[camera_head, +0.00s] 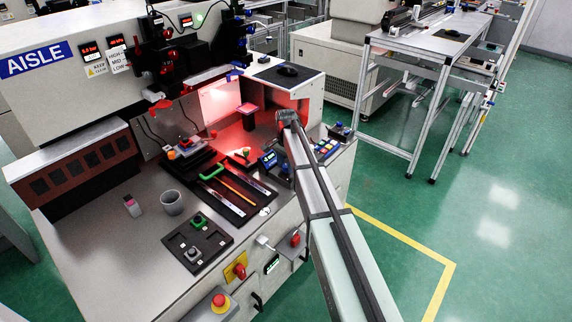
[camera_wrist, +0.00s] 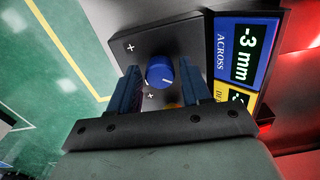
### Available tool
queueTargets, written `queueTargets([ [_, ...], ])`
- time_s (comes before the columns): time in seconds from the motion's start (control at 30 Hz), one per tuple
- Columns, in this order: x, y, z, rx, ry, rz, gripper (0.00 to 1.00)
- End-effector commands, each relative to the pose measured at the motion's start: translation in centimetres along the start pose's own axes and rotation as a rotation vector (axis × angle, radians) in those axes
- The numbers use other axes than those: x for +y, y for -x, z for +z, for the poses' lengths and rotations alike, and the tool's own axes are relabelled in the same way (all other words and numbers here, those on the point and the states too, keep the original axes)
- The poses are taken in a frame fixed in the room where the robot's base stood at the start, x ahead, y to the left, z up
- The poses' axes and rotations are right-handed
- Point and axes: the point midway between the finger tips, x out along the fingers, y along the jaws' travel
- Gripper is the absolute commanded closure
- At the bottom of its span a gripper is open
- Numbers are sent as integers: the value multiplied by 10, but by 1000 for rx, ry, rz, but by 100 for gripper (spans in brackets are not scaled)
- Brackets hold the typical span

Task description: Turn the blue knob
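The blue knob (camera_wrist: 160,72) sits on a dark grey plate (camera_wrist: 180,43) marked with plus signs, in the wrist view. It has a pale pointer line on its face. My gripper (camera_wrist: 159,82) is open, one dark blue finger on each side of the knob. A narrow gap shows at the left finger; I cannot tell whether the right finger touches. A blue display (camera_wrist: 245,45) beside the plate reads -3 mm ACROSS. In the head view the display (camera_head: 268,159) stands left of my arm, which hides most of the knob area.
In the head view, a black tray (camera_head: 232,206) with tools lies left of the arm, and a grey cup (camera_head: 172,202) stands farther left. A button panel (camera_head: 326,149) is close on the arm's right.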

Motion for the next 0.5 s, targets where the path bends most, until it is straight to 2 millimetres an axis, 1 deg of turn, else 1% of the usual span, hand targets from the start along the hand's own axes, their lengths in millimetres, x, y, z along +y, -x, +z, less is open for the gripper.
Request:
queueTargets([
  [0.03,0,0,0,0,0,0,57],
  [0.07,0,0,0,0,0,0,60],
  [0.43,0,0,0,0,0,0,96],
  [0.5,0,0,0,0,1,0,96],
])
